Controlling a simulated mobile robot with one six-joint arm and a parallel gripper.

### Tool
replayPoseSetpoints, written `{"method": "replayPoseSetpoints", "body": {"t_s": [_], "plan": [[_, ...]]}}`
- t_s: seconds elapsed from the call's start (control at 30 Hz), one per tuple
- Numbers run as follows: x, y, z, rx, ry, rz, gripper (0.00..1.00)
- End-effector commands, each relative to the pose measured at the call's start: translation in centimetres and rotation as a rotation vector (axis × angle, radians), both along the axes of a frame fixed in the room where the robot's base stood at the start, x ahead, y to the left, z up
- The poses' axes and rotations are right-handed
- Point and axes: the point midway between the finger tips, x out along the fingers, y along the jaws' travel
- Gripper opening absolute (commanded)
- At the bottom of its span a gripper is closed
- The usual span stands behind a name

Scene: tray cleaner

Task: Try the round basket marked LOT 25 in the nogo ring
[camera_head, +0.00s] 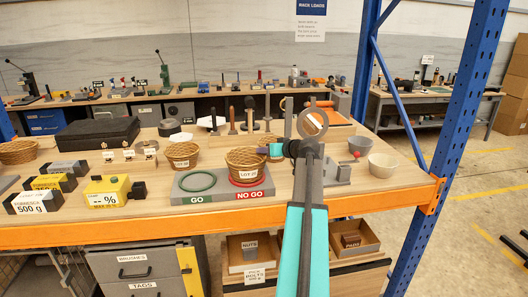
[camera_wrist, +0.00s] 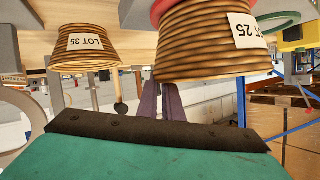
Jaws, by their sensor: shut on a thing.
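The round wicker basket marked LOT 25 (camera_head: 247,162) stands upright at the red no-go ring (camera_head: 262,182) on the grey GO / NO GO board (camera_head: 222,192). Part of the red ring shows around its base; I cannot tell whether it is fully seated. My gripper (camera_head: 274,150) is at the basket's right rim, shut on it. In the wrist view, which is upside down, my fingers (camera_wrist: 164,101) are at the rim of the LOT 25 basket (camera_wrist: 200,48), with the red ring (camera_wrist: 162,10) at its base. The green go ring (camera_head: 197,181) is empty.
Another basket (camera_head: 18,151) is at far left. Yellow gauge block (camera_head: 108,191), a black case (camera_head: 97,133) and two bowls (camera_head: 383,167) also stand on the bench.

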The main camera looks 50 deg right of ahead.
Motion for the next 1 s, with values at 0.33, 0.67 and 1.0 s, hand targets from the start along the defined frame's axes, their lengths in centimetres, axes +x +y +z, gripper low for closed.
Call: {"method": "replayPoseSetpoints", "body": {"t_s": [0.33,0.67,1.0], "plan": [[-0.10,-0.12,-0.25,0.000,-0.002,-0.002,0.00],[-0.08,-0.09,-0.38,0.000,-0.001,-0.002,0.26],[-0.16,-0.08,-0.47,-0.001,0.001,-0.002,0.28]]}}
